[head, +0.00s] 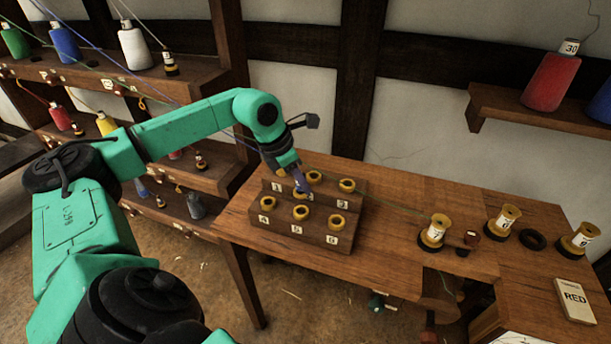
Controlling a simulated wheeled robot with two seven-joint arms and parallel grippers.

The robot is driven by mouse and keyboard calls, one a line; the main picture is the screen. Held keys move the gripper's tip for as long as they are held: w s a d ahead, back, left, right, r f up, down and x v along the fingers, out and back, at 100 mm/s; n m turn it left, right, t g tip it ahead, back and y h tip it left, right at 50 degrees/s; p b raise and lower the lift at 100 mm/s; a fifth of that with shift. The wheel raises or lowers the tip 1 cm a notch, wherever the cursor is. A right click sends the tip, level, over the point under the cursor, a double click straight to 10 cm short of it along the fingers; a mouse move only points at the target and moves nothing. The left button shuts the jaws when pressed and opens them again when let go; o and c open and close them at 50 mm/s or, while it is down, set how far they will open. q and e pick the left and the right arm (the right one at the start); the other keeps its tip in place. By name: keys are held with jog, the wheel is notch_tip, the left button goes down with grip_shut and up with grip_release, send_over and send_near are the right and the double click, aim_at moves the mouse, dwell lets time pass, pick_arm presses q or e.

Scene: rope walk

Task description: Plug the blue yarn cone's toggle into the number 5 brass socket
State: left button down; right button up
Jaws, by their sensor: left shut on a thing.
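The blue yarn cone (65,42) stands on the upper shelf at the left, and a blue strand runs from there toward my arm. My left gripper (295,172) is shut on a small blue-purple toggle (300,184), pointing down over the wooden socket block. The block (315,235) has two stepped rows of brass sockets. The number 5 socket (301,212) is the middle one of the front row. The toggle's lower end appears just behind and above it; I cannot tell whether they touch. The gripper hides part of the back row. My right gripper is out of view.
Socket 4 (269,203) and socket 6 (336,222) flank socket 5. A red cone (551,82) stands on the right shelf.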

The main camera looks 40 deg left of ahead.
aim_at(299, 192)
pick_arm(q)
notch_tip(299, 192, down, 4)
jog(key=b, duration=0.2)
jog(key=shift+s+a+b, duration=0.1)
jog(key=shift+s+b, duration=0.05)
jog(key=shift+b, duration=0.2)
jog(key=shift+f+b, duration=0.3)
jog(key=shift+f, duration=0.3)
jog(key=shift+r, duration=0.1)
jog(key=shift+f+b, duration=0.55)
jog(key=shift+f, duration=0.05)
dwell(0.4)
jog(key=c, duration=0.9)
grip_release()
jog(key=shift+c, duration=0.2)
